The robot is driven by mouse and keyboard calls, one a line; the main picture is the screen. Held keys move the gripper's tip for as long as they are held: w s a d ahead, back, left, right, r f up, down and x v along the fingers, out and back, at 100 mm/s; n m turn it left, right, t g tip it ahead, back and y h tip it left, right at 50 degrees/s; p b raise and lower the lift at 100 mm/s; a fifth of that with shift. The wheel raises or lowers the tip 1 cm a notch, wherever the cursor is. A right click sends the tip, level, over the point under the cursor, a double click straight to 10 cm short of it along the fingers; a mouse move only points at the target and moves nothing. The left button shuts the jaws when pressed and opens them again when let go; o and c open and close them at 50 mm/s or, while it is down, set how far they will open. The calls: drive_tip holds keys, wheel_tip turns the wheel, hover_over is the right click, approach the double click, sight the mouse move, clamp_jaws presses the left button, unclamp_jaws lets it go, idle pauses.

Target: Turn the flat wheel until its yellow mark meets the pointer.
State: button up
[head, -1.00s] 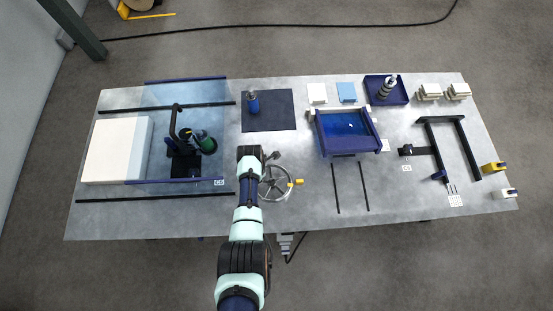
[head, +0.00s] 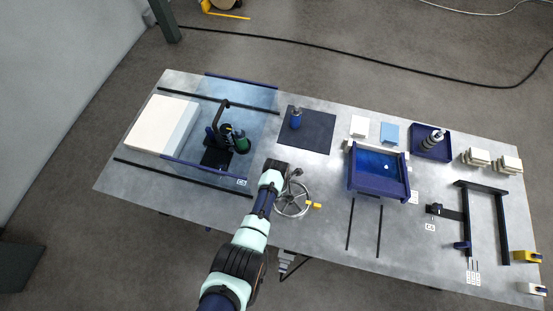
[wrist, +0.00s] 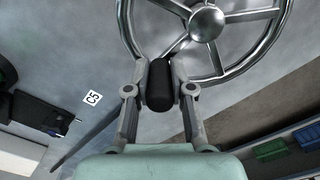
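The flat wheel (head: 292,199) is a silver spoked handwheel near the front edge of the table, and its hub (wrist: 207,22) and rim fill the top of the wrist view. A black upright handle (wrist: 160,86) stands at its rim. My gripper (wrist: 161,72) has one finger on each side of this handle and looks closed on it. Yellow (head: 315,205) shows at the wheel's right edge in the head view. It is too small to tell mark from pointer there, and neither shows in the wrist view.
A blue tray-like box (head: 378,172) stands right of the wheel, with two thin dark rods in front of it. A dark mat (head: 306,130) with a blue bottle lies behind. Left are a green-and-black device and a large white block (head: 160,124).

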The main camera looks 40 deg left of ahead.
drive_tip(key=o, duration=0.4)
wheel_tip(320, 180, up, 12)
drive_tip(key=shift+r, duration=0.1)
idle(0.3)
idle(0.4)
